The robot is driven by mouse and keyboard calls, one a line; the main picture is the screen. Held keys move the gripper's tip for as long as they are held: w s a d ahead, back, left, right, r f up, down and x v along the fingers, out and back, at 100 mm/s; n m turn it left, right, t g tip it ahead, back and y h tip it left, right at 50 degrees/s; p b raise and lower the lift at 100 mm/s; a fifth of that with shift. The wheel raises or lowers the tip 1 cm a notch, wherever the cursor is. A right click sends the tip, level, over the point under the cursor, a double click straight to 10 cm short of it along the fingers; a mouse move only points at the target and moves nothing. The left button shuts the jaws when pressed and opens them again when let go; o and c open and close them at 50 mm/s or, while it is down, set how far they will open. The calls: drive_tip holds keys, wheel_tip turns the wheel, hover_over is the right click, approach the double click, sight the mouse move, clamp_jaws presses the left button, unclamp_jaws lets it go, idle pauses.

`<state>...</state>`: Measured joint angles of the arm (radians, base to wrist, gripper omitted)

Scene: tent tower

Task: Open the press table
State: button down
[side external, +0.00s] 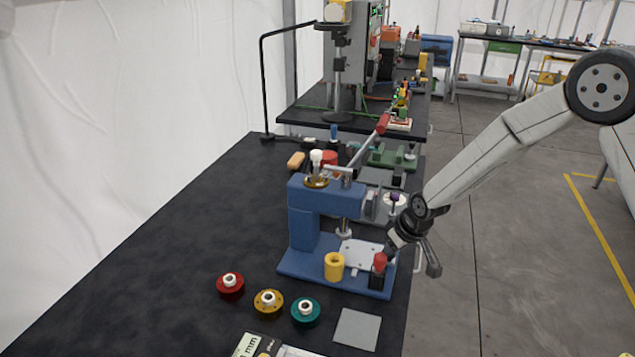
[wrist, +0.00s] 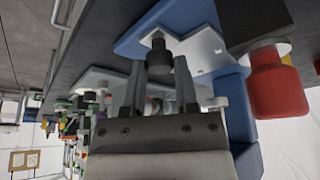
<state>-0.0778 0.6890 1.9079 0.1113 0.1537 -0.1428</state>
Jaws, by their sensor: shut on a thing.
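The blue press (side external: 303,218) stands on the black bench, with a lever arm ending in a red grip above it. Its pale metal table plate (side external: 358,252) lies low over the blue base and also shows in the wrist view (wrist: 203,50). A dark knob (wrist: 158,56) sits at the plate's edge. My gripper (side external: 391,243) is at the right, outer edge of the press. In the wrist view my gripper (wrist: 160,72) has its two fingers on either side of the dark knob, shut on it. The side external view hides the knob behind my gripper.
A red-topped black button (side external: 380,263) stands close beside my gripper, also large in the wrist view (wrist: 275,85). A yellow cup (side external: 334,266) is on the base. Red (side external: 230,288), yellow (side external: 268,303) and teal (side external: 305,312) discs lie in front. Open floor is at right.

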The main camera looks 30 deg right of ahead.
drive_tip(key=shift+s+d, duration=1.75)
drive_tip(key=shift+s, duration=0.05)
drive_tip(key=shift+c, duration=1.8)
unclamp_jaws()
drive_tip(key=shift+r, duration=0.2)
drive_tip(key=v, duration=0.7)
drive_tip(key=shift+r, duration=0.2)
drive_tip(key=shift+s, duration=0.25)
drive_tip(key=s+r+m+g, duration=0.1)
drive_tip(key=s, duration=1.3)
drive_tip(key=shift+s+r+g+h, duration=0.2)
drive_tip(key=shift+r+g+h, duration=0.1)
drive_tip(key=shift+g, duration=0.1)
drive_tip(key=shift+d, duration=0.1)
